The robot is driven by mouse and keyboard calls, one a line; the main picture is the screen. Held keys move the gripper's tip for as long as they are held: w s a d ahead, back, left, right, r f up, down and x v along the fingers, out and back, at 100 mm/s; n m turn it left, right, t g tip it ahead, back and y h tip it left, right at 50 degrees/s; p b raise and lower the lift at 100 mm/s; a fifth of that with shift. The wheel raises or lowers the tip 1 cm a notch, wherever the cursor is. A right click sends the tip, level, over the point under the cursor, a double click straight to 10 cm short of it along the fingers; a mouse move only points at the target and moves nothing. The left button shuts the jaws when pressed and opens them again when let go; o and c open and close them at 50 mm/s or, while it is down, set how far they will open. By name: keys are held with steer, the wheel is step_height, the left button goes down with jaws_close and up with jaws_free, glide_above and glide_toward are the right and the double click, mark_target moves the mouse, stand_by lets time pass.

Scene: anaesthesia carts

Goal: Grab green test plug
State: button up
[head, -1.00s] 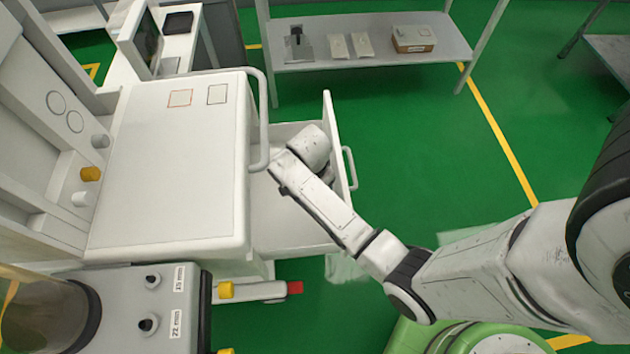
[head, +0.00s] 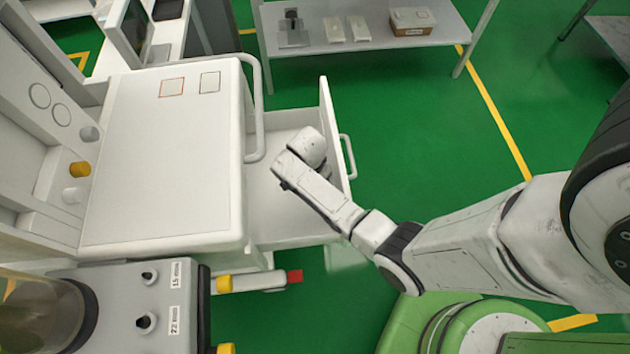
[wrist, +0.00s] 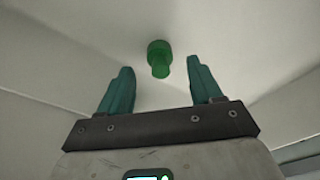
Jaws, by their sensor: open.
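The green test plug (wrist: 159,58) shows in the wrist view, with a wide round head and a narrower end toward me. It lies on a pale surface inside the open drawer (head: 278,222). My gripper (wrist: 160,74) is open, with its two teal fingers spread to the left and right of the plug's line. The plug sits just past the fingertips, about midway between them, and no finger visibly touches it. In the head view my arm reaches down into the drawer, and its wrist hides the plug and the fingers.
The drawer's front panel (head: 337,140) stands right of my wrist. The white cart top (head: 160,165) and its rail (head: 256,105) are on the left. A shelf (head: 365,55) with small boxes is at the back. Green floor is clear to the right.

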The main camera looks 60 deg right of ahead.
steer(key=shift+d+f, duration=0.15)
steer(key=shift+f, duration=1.2)
steer(key=c, duration=1.1)
steer(key=shift+r, duration=0.1)
